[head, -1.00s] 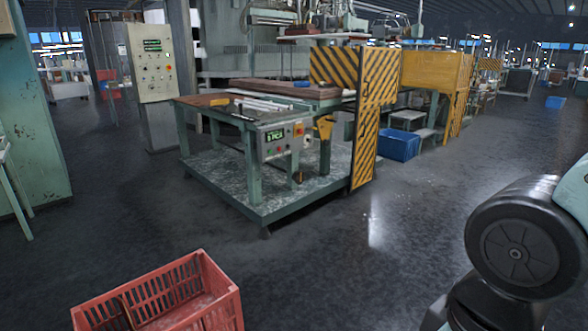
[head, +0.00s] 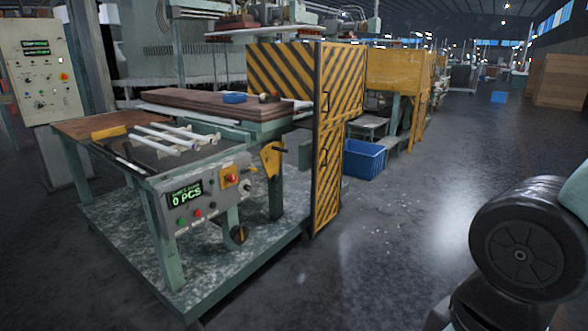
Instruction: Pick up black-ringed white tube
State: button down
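Several white tubes (head: 163,139) lie side by side on the workbench (head: 85,126) at the left of the head view. Dark marks show near some tube ends, but they are too small to tell which tube is the black-ringed one. My gripper is not in view; only a part of my arm shows at the lower right, well away from the bench.
A yellow block (head: 109,132) lies beside the tubes. A control box (head: 190,203) hangs on the bench front, above a platform (head: 235,270) with a raised edge. A yellow-black striped panel (head: 328,140) stands right of the bench. Open floor (head: 400,250) lies to the right.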

aim_at(212, 141)
jog(key=i, duration=0.9)
jog(key=i+u, duration=0.35)
jog(key=u, duration=0.15)
jog(key=i+l+u, duration=0.2)
jog(key=u, duration=0.3)
jog(key=i+l+u, duration=0.1)
jog(key=i+u, duration=0.15)
jog(key=i+l+u, duration=0.2)
jog(key=i+l, duration=0.1)
jog(key=i, duration=0.3)
jog(key=i+l+u, duration=0.1)
jog(key=i, duration=0.35)
jog(key=i+l, duration=0.2)
jog(key=i, duration=0.7)
